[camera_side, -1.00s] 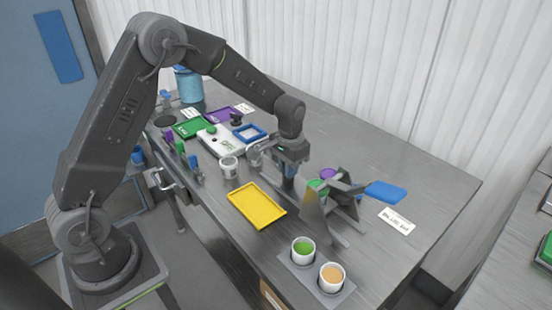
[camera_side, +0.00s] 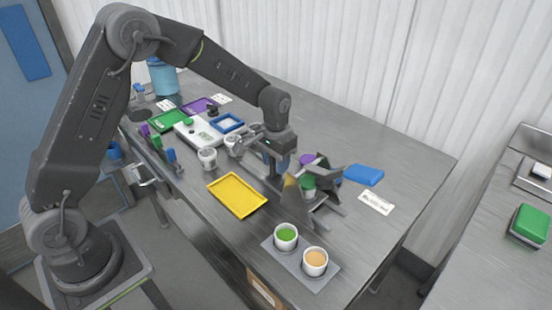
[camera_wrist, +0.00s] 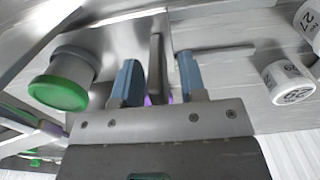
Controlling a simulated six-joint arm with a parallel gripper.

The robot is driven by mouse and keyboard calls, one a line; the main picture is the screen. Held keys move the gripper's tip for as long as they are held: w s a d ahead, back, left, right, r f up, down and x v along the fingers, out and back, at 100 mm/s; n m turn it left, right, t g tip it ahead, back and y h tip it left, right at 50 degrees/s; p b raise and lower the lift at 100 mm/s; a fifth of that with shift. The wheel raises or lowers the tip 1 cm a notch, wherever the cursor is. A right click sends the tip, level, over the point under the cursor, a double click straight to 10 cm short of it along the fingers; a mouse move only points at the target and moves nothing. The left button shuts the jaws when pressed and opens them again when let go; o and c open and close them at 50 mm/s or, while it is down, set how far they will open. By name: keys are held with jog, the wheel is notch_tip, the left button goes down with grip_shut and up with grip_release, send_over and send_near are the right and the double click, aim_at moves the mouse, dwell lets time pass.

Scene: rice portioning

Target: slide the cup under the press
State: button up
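A similar green-ended grey cylinder (camera_wrist: 58,92) is left of my fingers in the wrist view. My gripper (camera_side: 277,178) is low, just left of the press. In the wrist view its two blue fingers (camera_wrist: 158,78) are apart, with a grey upright bar and something purple showing between them. No cup is clearly visible between them.
A yellow tray (camera_side: 211,184) lies left of the press. White cups with green (camera_side: 286,234) and orange (camera_side: 315,260) contents stand on a grey plate in front. Another white cup (camera_side: 207,160) stands left, near a scale (camera_side: 187,137). A white label (camera_side: 376,202) lies right.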

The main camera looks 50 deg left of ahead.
notch_tip(320, 180, up, 14)
dwell(0.5)
notch_tip(320, 180, down, 12)
jog(key=shift+f, duration=0.15)
dwell(0.7)
grip_shut()
dwell(0.4)
